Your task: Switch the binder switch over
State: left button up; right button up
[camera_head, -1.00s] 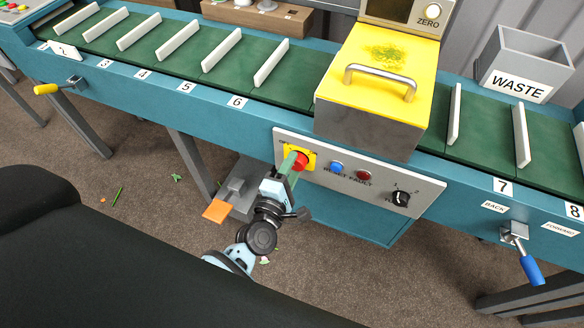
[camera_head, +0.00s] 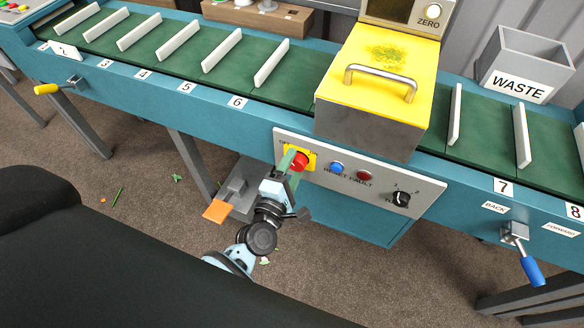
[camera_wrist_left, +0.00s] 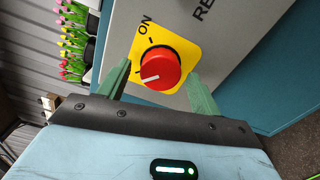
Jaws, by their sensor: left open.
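A red rotary knob (camera_head: 299,161) sits on a yellow plate (camera_head: 309,151) at the left end of the grey control panel. In the left wrist view the red knob (camera_wrist_left: 158,66) carries a white pointer line aimed left and slightly down. My left gripper (camera_head: 291,163) is at the knob, with green fingers apart. In the wrist view the left gripper (camera_wrist_left: 159,72) has one finger on each side of the knob; contact cannot be told. My right gripper is out of view.
The panel (camera_head: 425,186) also has a blue reset button (camera_head: 337,168), a red fault light (camera_head: 365,174) and a black knob (camera_head: 401,199). A yellow cover (camera_head: 385,85) overhangs above. An orange-ended pedal (camera_head: 215,211) is below. A blue-handled lever (camera_head: 531,270) stands right.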

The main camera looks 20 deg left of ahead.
pick_arm(q)
jog(key=s, duration=0.8)
jog(key=shift+a, duration=0.15)
jog(key=s+a+f+m+g, duration=0.1)
jog(key=s+f+m+g, duration=0.5)
jog(key=s, duration=0.5)
jog(key=s+a+f+m+g+h, duration=0.1)
jog(key=s+f+m+g, duration=0.15)
jog(key=s+m, duration=0.8)
jog(key=s+a+f+m+g, duration=0.25)
jog(key=s+f+m, duration=0.3)
jog(key=s, duration=0.75)
jog(key=w+r+t+p, duration=0.1)
jog(key=w+r+p, duration=0.2)
jog(key=r+p, duration=0.3)
jog(key=w+r+p, duration=0.4)
jog(key=r+p, duration=0.3)
jog(key=r, duration=0.1)
jog(key=shift+d+r+t, duration=0.25)
jog(key=shift+r+t, duration=0.1)
jog(key=shift+t, duration=0.05)
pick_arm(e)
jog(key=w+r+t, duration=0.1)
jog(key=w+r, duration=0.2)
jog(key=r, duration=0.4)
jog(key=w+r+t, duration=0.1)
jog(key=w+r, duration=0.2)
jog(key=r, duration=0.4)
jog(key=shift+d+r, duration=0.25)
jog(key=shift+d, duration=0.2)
